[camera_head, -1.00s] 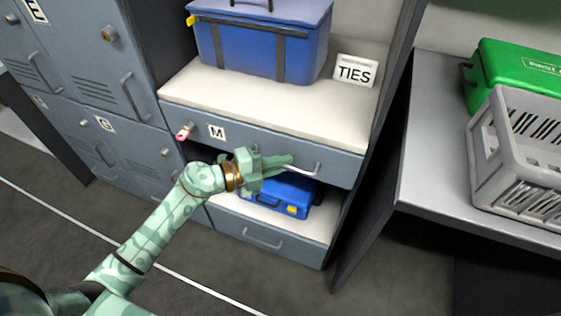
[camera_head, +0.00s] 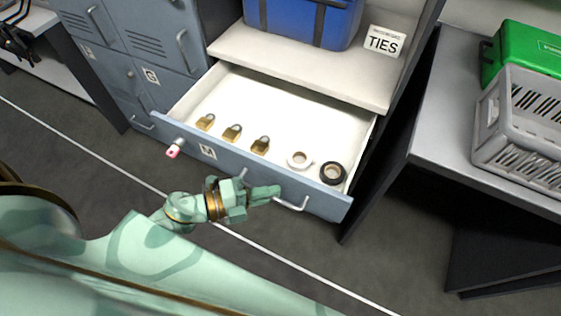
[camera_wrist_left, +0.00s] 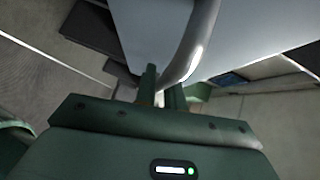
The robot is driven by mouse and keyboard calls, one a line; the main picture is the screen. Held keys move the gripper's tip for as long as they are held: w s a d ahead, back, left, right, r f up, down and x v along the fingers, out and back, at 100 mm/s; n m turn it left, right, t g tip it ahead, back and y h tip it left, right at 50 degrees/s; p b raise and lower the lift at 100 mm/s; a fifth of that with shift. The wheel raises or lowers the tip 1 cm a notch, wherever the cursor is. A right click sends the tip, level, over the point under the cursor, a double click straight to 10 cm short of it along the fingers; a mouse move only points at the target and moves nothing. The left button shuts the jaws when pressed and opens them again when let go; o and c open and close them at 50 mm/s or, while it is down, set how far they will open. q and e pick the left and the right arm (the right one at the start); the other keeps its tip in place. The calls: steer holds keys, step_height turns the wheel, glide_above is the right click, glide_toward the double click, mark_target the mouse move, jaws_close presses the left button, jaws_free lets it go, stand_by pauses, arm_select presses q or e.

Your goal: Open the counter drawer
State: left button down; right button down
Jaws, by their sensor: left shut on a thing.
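The counter drawer (camera_head: 208,153), a blue-grey front marked M, stands pulled well out from under the pale counter. Its white inside shows three brass padlocks, a white tape roll (camera_head: 299,160) and a black tape roll (camera_head: 332,173). A metal bar handle (camera_head: 293,205) runs across the front. My left gripper (camera_head: 268,193) is at this handle, its fingers shut on the bar. The left wrist view shows the two fingers (camera_wrist_left: 163,92) at the curved handle (camera_wrist_left: 198,42), close against the drawer front. My right gripper is out of view.
A blue box (camera_head: 305,22) and a TIES sign (camera_head: 384,41) stand on the counter above. Grey lockers are left; a grey table (camera_head: 440,110) with crates is right. Open floor lies in front.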

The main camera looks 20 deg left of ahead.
arm_select(q)
steer(key=s, duration=0.7)
steer(key=shift+a+p, duration=0.15)
steer(key=shift+p, duration=0.25)
steer(key=shift+s, duration=0.1)
steer(key=c, duration=1.8)
jaws_free()
steer(key=shift+o, duration=0.2)
steer(key=p+v, duration=0.1)
steer(key=v, duration=1.5)
steer(key=shift+s+a, duration=0.1)
